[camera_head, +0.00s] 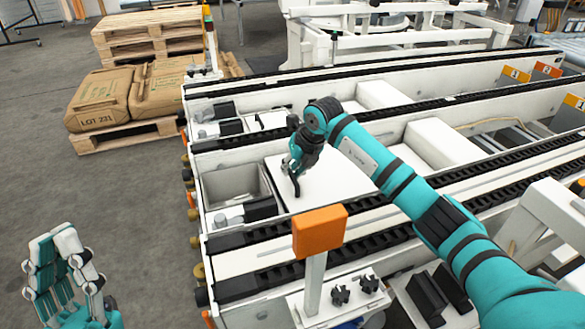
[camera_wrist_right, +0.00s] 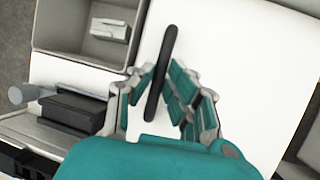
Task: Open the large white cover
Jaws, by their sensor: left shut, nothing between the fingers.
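The large white cover (camera_head: 335,178) lies flat and closed in the middle of the white machine frame. A dark bar handle (camera_head: 294,186) sits near its left end; the handle and cover also show in the right wrist view, handle (camera_wrist_right: 161,75) and cover (camera_wrist_right: 245,70). My right gripper (camera_head: 291,170) is at the handle, its fingers on both sides of it in the wrist view. Whether they press on the handle cannot be told. My left gripper (camera_head: 55,242) is shut and empty at the lower left, away from the cover.
An open grey bin (camera_head: 232,184) is left of the cover. An orange box on a post (camera_head: 319,230) stands in front of it. Black conveyor rails (camera_head: 400,117) run on both sides. Sacks on a pallet (camera_head: 103,99) stand at the left; the floor between is clear.

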